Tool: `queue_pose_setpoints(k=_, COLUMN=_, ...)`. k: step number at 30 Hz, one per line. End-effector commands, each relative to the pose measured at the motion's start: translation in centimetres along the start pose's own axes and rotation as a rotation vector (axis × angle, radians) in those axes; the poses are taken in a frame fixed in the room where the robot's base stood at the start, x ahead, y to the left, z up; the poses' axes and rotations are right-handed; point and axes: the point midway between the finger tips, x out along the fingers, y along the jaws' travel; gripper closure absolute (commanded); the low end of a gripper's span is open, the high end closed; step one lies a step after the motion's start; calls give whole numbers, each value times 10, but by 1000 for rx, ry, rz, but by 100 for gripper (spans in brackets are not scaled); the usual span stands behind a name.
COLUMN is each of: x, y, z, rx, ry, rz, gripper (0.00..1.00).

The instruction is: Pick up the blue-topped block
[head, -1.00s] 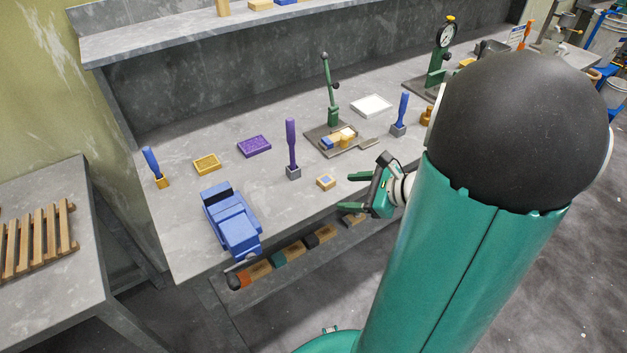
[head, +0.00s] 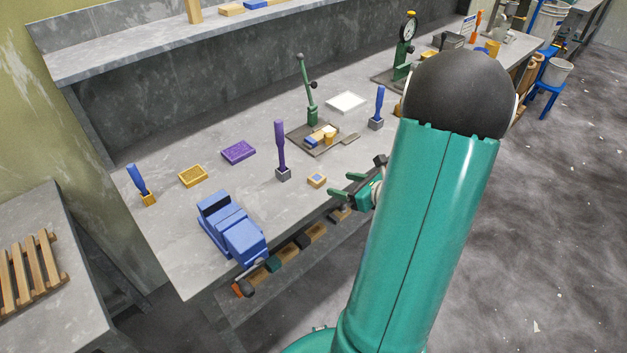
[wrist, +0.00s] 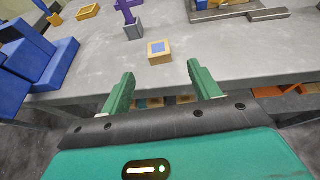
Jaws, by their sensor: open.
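The blue-topped block (head: 317,180) is a small wooden block with a blue square on its top. It rests on the grey workbench (head: 215,205) near the front edge. In the wrist view the block (wrist: 159,51) lies ahead of my gripper (wrist: 163,80), roughly between the lines of its two green fingers. My gripper (head: 340,185) is open and empty in the head view, just right of the block and apart from it. Nothing hides the block's top.
A purple-handled stamp (head: 281,152) stands behind and left of the block. A blue vise (head: 232,228) sits at the front left. A press with a green lever (head: 311,112) stands behind, its plate holding small blocks. Bare bench surrounds the block.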

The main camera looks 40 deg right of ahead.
Motion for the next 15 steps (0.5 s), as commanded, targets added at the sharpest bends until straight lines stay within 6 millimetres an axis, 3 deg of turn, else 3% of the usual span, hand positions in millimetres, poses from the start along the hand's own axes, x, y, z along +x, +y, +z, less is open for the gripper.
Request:
queue_pose_setpoints(k=3, x=22, y=0, z=-1, rx=0, ry=1, rz=1, gripper=38)
queue_pose_setpoints(k=11, x=46, y=3, z=0, rx=0, ry=1, rz=2, gripper=38)
queue_pose_setpoints(k=15, x=68, y=6, z=1, rx=1, ry=1, rz=3, gripper=38)
